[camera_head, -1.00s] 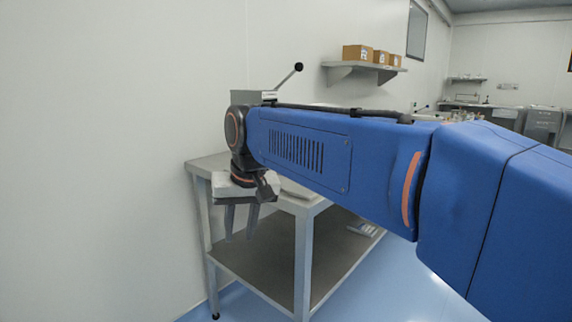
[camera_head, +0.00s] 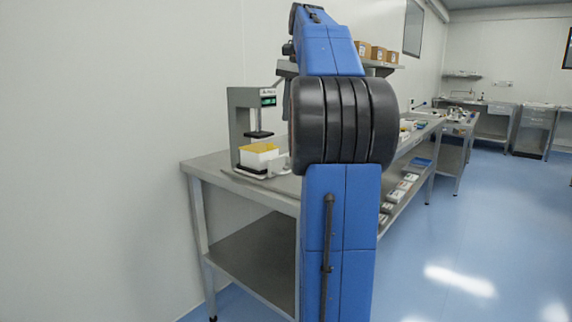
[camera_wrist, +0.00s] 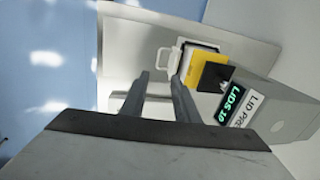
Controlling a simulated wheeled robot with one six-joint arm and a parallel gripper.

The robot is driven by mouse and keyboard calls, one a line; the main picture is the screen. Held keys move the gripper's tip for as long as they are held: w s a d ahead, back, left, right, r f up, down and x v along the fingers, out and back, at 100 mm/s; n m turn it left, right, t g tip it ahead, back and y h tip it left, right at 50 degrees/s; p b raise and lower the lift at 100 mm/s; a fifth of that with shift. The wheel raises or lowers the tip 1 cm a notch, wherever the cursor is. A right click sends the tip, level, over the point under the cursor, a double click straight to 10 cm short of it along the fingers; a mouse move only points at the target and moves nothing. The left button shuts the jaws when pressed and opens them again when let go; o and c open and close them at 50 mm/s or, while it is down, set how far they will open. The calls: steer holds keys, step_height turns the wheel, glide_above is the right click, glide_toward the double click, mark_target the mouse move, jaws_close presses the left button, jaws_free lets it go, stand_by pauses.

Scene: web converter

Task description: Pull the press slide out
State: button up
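The lid press (camera_head: 237,112), a grey C-shaped frame with a green display, stands on the steel table at the left. Its slide (camera_head: 262,174) carries a white box with a yellow top (camera_head: 259,153) under the dark press pad. The fingertips appear just below the handle in the picture; contact cannot be told. The head view does not show my gripper.
The steel table (camera_head: 212,164) has a lower shelf and runs along the wall. A wall shelf with cardboard boxes (camera_head: 377,53) is above it. Small containers (camera_head: 403,186) lie on a lower shelf to the right. The blue floor (camera_head: 470,225) at the right is clear.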

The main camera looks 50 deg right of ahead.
glide_toward(287, 172)
steer(key=f, duration=0.2)
steer(key=w+f, duration=0.1)
steer(key=f, duration=0.4)
steer(key=shift+w, duration=0.35)
jaws_close()
